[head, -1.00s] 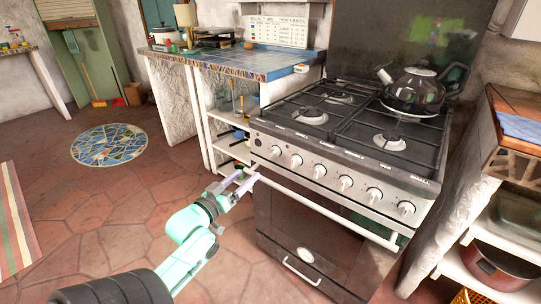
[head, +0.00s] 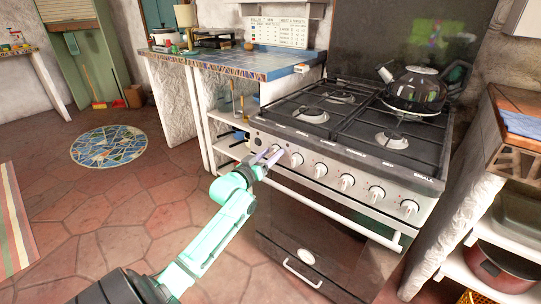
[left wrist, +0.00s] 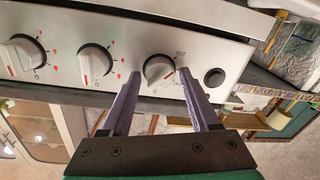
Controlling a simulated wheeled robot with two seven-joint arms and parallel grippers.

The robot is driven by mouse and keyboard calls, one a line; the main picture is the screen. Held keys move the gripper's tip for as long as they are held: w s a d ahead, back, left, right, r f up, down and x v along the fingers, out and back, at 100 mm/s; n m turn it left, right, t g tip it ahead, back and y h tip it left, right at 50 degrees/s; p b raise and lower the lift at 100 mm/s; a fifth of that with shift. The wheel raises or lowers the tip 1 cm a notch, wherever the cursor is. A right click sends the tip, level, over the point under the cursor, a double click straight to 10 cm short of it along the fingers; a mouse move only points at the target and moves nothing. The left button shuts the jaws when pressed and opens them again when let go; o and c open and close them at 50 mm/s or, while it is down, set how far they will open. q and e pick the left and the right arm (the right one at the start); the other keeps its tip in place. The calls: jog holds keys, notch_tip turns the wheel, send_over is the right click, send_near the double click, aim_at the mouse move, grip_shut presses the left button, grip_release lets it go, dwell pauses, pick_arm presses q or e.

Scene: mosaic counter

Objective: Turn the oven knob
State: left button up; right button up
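The oven (head: 330,240) has a row of white knobs along its steel front panel. My left gripper (head: 271,153) is at the left end of this row in the head view, in front of the leftmost knob, which it partly hides. In the left wrist view, that end knob (left wrist: 158,71) lies between the tips of my two purple fingers (left wrist: 157,78). The fingers are open, one on each side of the knob, with a small gap showing on both sides. My right gripper is in neither view.
A black kettle (head: 415,90) stands on the back right of the hob. The white oven door handle (head: 335,212) runs below the knobs. A blue-tiled counter (head: 262,64) is left of the oven. Free floor (head: 140,215) lies to the left.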

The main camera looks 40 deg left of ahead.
pick_arm(q)
grip_shut()
